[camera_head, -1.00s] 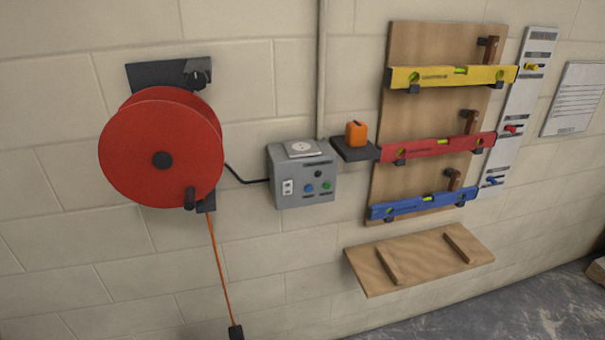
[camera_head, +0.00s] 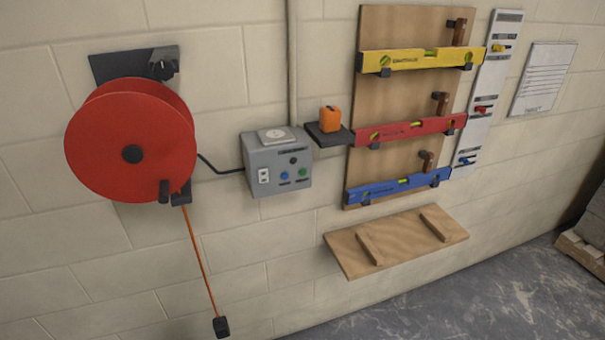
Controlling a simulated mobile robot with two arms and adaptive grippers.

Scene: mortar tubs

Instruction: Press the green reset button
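The green reset button (camera_head: 303,173) is a small round button on the front face of a grey control box (camera_head: 276,184) fixed to the block wall. A blue button (camera_head: 284,176) sits just left of it, and a small dark knob (camera_head: 293,160) is above. A white socket or switch plate (camera_head: 264,176) is at the left of the box face. Neither of my grippers is in the head view. Nothing covers the green button.
A red cable reel (camera_head: 95,150) hangs left of the box, its orange cable ending in a black plug (camera_head: 221,327). A black shelf (camera_head: 331,137) with an orange device (camera_head: 330,119) and a board (camera_head: 400,90) with yellow, red and blue levels are right. A wooden shelf (camera_head: 400,238) juts out below.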

